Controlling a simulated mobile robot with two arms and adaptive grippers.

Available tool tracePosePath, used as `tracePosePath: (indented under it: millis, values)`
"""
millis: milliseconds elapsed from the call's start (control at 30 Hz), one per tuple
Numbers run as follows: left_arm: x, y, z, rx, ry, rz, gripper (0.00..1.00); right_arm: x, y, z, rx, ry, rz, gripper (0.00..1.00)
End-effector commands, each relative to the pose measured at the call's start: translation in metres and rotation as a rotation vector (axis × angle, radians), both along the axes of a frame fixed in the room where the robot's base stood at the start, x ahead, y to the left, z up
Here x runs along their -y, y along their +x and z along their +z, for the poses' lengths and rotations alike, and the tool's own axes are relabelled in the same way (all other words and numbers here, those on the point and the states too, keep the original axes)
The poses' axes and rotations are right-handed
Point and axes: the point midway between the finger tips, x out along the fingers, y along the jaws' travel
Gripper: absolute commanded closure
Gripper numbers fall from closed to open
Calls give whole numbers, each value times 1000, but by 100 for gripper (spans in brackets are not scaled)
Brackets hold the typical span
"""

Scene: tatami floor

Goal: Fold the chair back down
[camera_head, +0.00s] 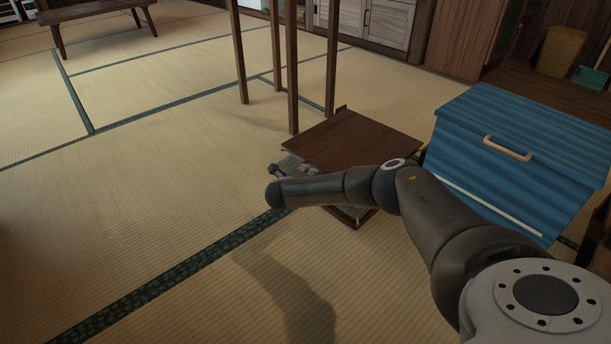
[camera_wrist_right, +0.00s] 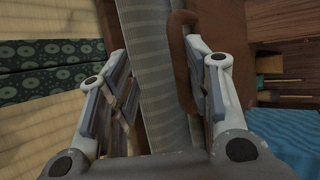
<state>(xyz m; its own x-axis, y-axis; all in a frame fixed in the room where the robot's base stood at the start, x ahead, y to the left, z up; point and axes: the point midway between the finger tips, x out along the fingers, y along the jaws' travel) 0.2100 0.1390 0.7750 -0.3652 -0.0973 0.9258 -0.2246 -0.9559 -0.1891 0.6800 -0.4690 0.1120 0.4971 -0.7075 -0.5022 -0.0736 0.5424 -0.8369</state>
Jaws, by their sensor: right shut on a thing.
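The chair (camera_head: 352,142) stands on the tatami in the head view, with a flat dark brown wooden panel uppermost. A lower corner of it shows below my right forearm, and my arm hides much of its near side. My right gripper (camera_head: 287,168) is at the panel's left edge, largely hidden behind my wrist. In the right wrist view, the two fingers of my right gripper (camera_wrist_right: 160,55) are on either side of a grey, brown-edged part of the chair (camera_wrist_right: 155,85), shut on it. My left gripper is not in view.
A blue ribbed chest (camera_head: 525,150) with a wooden handle stands close to the right of the chair. Slim wooden legs (camera_head: 292,70) rise just behind it. A low bench (camera_head: 95,12) is far left. The tatami to the left is clear.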

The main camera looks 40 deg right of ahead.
Motion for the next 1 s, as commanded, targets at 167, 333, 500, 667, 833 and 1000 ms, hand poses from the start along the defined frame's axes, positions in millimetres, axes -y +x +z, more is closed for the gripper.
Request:
tracePosePath:
  millis: [167,333,500,667,833,1000]
  values:
    - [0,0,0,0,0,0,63,-2,-5,-8,-14,9,1,66]
    - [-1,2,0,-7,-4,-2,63,-2,-5,-7,-14,9,0,66]
    - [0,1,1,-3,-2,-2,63,-10,-9,-2,-14,9,3,66]
    - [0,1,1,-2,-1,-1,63,-25,-18,9,-11,10,5,66]
    - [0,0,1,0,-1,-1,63,-42,-28,25,-7,9,7,66]
    - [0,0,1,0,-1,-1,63,-60,-40,41,-2,4,6,66]
